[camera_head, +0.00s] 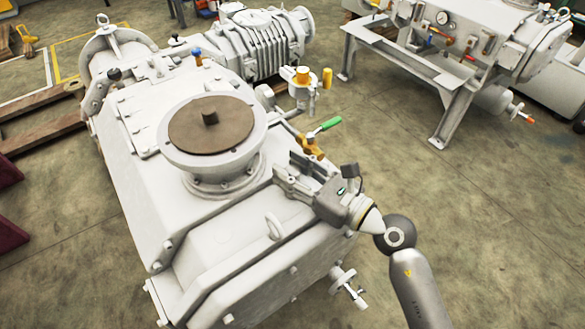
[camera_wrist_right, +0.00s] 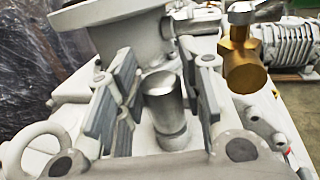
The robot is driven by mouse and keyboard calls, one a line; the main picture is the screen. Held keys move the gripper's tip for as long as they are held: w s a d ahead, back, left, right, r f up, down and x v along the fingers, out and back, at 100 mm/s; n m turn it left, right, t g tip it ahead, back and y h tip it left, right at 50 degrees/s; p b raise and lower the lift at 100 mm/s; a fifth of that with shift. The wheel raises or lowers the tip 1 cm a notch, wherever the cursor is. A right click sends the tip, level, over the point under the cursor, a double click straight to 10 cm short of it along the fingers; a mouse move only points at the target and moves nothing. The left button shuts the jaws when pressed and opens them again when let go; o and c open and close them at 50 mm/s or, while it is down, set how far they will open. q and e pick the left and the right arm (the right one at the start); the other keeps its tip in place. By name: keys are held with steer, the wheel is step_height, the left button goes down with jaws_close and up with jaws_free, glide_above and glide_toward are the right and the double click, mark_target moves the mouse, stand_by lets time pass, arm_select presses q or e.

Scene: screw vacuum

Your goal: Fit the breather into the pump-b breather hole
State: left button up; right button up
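My right gripper (camera_head: 297,172) is over the right side of the large pale pump housing (camera_head: 130,200), beside the round flanged port. In the right wrist view my right gripper (camera_wrist_right: 168,95) is open, with its grey finger pads on either side of a shiny metal cylinder (camera_wrist_right: 164,100). This cylinder may be the breather. It stands roughly upright on a rounded lower part, and gaps show between it and the pads. In the head view I cannot make it out behind the gripper. I cannot pick out the breather hole. My left gripper is not in view.
The flanged port with a brown disc (camera_head: 190,125) rises left of the gripper. A brass valve with a green handle (camera_head: 325,126) is close behind it; brass also shows in the wrist view (camera_wrist_right: 240,58). A lifting eye (camera_head: 274,226) is nearby. Open floor (camera_head: 480,200) lies right.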

steer(key=shift+r, duration=0.3)
steer(key=b+v, duration=0.1)
steer(key=v, duration=0.6)
steer(key=b+v, duration=0.1)
steer(key=v, duration=0.2)
steer(key=shift+s+d+f+b, duration=0.2)
steer(key=shift+d+f+b, duration=0.05)
steer(key=shift+f+b, duration=0.05)
steer(key=shift+s+d+r, duration=0.15)
steer(key=shift+s+d, duration=0.25)
steer(key=shift+d, duration=0.15)
steer(key=shift+r, duration=0.1)
